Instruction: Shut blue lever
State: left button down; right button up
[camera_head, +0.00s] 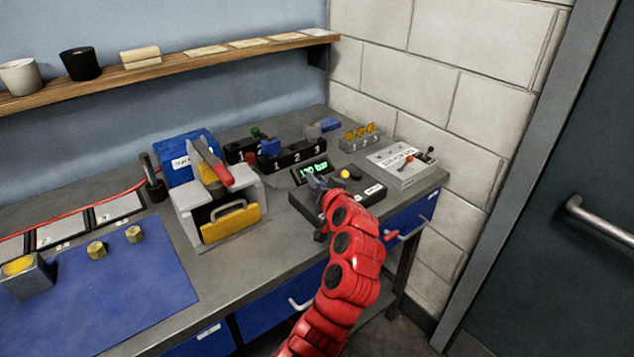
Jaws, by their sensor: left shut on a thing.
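My left gripper (322,184) reaches in from the bottom on a red arm, over the dark box with the lit green display (313,170). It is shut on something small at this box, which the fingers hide. A blue handle (270,147) stands on the left end of a black block (291,155) marked 1 2 3, behind the box. My gripper is in front and to the right of this handle, apart from it. I cannot tell for sure whether this handle is the blue lever. My right gripper is not in view.
A grey machine with a yellow front (231,224) stands left of my arm. A light grey box with small levers (402,167) is on the right. Yellow knobs (360,132) stand behind. A blue mat (110,295) covers the front left. A shelf (200,66) runs above.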

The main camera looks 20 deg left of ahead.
pick_arm(q)
jog(key=c, duration=0.7)
grip_release()
jog(key=shift+s+d, duration=0.1)
jog(key=b+v, duration=0.2)
jog(key=v, duration=1.5)
jog(key=shift+d, duration=0.1)
